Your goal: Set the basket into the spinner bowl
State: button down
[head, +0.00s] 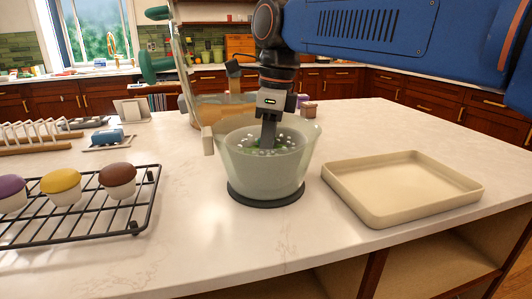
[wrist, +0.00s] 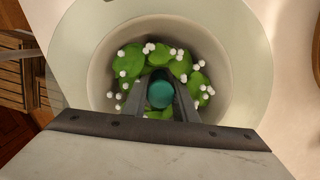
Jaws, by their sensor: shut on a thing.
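The spinner bowl (head: 266,175) is a pale green translucent bowl on a dark round base, mid-counter. Its wide rim also shows in the wrist view (wrist: 80,35). The basket's pale inner wall (wrist: 103,65) shows inside that rim, around green leaves (wrist: 130,60) dotted with white beads. My gripper (head: 268,145) points down into the bowl from above. In the wrist view its fingers (wrist: 162,95) are shut on a teal round knob (wrist: 160,94) at the basket's centre. The basket is inside the bowl's rim; I cannot tell whether it rests on the bottom.
A beige tray (head: 400,187) lies to the right. A black wire rack (head: 85,212) with purple, yellow and brown cupcakes stands at left. A tall clear vessel with green parts (head: 185,75) stands close behind the bowl. The counter in front is clear.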

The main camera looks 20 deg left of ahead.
jog(key=shift+f, duration=0.25)
dwell(0.3)
jog(key=c, duration=0.9)
grip_release()
jog(key=shift+r, duration=2.95)
